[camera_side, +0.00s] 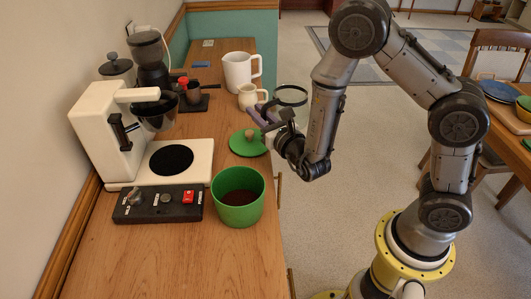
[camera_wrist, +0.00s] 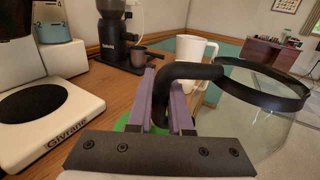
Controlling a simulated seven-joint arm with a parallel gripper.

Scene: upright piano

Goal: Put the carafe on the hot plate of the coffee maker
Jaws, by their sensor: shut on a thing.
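The carafe (camera_wrist: 247,128) is clear glass with a black rim band and a black handle; in the side view its dark rim (camera_side: 291,87) shows, but the glass is hard to make out. My gripper (camera_side: 262,115) is shut on the carafe's handle (camera_wrist: 192,71), with the purple fingers (camera_wrist: 165,95) on either side of it. The carafe is held up near the counter's right edge. The white coffee maker (camera_side: 111,130) stands against the wall at left. Its round black hot plate (camera_side: 171,160) is bare, and it also shows in the wrist view (camera_wrist: 30,104).
A green pot (camera_side: 238,211) with dark contents and a black control box (camera_side: 150,205) stand in front of the coffee maker. A green lid (camera_side: 244,148), cream jug (camera_side: 250,97), white pitcher (camera_side: 238,72) and grinder (camera_side: 148,60) are farther back. Open floor lies right of the counter.

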